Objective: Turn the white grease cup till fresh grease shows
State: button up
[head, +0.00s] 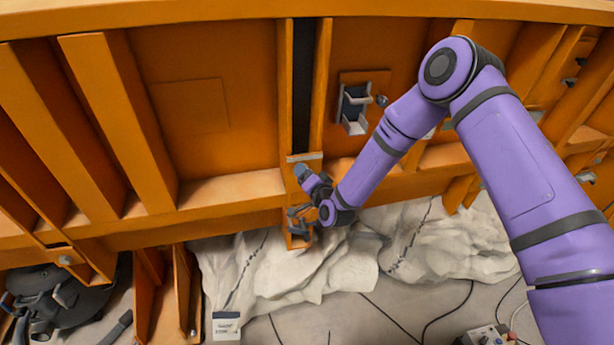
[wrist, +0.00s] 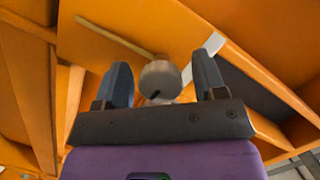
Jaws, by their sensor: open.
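The white grease cup (wrist: 160,76) shows in the wrist view as a pale grey-white rounded knob with a small dark mark low on its face. It lies in line with the gap between the two blue-grey fingers of my gripper (wrist: 160,85). The fingers are apart, with visible space on both sides of the cup; I see no contact. Whether the cup is fully between the fingertips or just beyond them, I cannot tell. In the head view my gripper (head: 303,172) is at the orange upright, below the dark slot. The cup is hidden there, and no grease can be made out.
Orange steel beams and ribs surround my gripper closely. A bracket with a grey holder (head: 354,108) is on the panel to the upper right. Pale crumpled sheeting (head: 290,265) lies below. A small white labelled box (head: 226,325) and dark cables are on the floor.

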jog(key=v, duration=1)
jog(key=shift+s, duration=0.35)
jog(key=shift+d, duration=0.2)
